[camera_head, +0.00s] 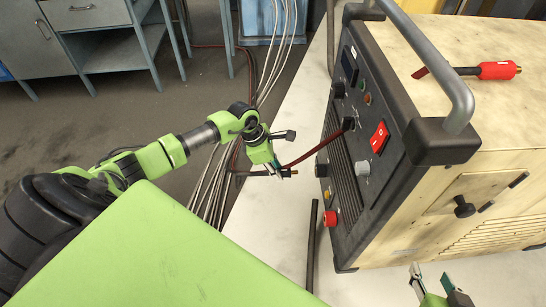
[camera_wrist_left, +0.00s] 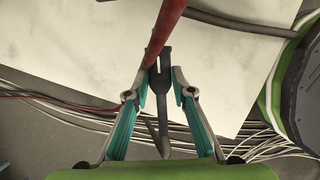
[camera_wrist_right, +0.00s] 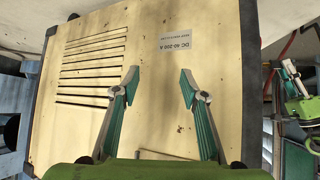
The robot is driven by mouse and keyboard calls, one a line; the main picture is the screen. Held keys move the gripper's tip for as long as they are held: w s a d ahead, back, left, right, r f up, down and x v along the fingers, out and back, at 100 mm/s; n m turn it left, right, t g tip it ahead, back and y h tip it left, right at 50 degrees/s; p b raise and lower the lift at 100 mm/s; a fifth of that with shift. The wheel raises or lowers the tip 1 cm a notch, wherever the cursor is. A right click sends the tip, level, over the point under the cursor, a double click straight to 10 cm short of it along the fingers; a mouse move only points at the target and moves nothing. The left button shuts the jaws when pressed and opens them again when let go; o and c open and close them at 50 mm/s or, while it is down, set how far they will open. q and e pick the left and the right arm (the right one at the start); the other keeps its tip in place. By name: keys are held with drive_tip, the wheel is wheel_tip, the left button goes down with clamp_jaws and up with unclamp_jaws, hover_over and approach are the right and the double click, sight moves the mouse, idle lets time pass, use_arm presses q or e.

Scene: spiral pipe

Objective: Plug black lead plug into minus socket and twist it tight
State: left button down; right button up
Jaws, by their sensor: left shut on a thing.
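The welding machine (camera_head: 385,170) stands at the right with its dark front panel facing left. Low on that panel are a black round fitting (camera_head: 321,169) and a red one (camera_head: 330,218); the minus mark is not readable. My left gripper (camera_head: 279,170) is left of the panel, apart from it. In the left wrist view it is shut on a black plug (camera_wrist_left: 161,88), which lies between its fingertips. A dark red cable (camera_head: 318,152) runs between the panel and the left gripper area. My right gripper (camera_head: 433,280) is open and empty by the machine's side wall (camera_wrist_right: 170,80).
A red plug (camera_head: 498,70) lies on the machine top behind a grey handle (camera_head: 445,70). A red switch (camera_head: 380,137) and knobs stand out from the panel. Grey cables (camera_head: 205,175) trail on the floor. The pale surface left of the panel is mostly bare.

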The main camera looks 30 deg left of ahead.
sight(291, 171)
use_arm(q)
drive_tip(key=w+d, duration=0.2)
drive_tip(key=d, duration=0.1)
drive_tip(key=shift+w+b, duration=0.15)
drive_tip(key=shift+b, duration=0.2)
drive_tip(key=shift+w+d, duration=0.3)
drive_tip(key=shift+d, duration=0.1)
use_arm(e)
drive_tip(key=shift+w+a+r+t+y, duration=0.1)
drive_tip(key=shift+w+a+r+t, duration=0.15)
drive_tip(key=shift+w+r+t, duration=0.3)
drive_tip(key=shift+w+a+r+t+y, duration=0.1)
drive_tip(key=shift+w+a+r+t, duration=0.2)
drive_tip(key=shift+w+r, duration=0.4)
drive_tip(key=shift+w+a+r+t+y, duration=0.1)
drive_tip(key=shift+w+a+r+t, duration=0.1)
drive_tip(key=shift+w+r+t, duration=0.4)
use_arm(q)
drive_tip(key=shift+r, duration=0.1)
drive_tip(key=shift+w+d, duration=0.1)
use_arm(e)
drive_tip(key=shift+w+r, duration=0.1)
drive_tip(key=shift+r, duration=0.2)
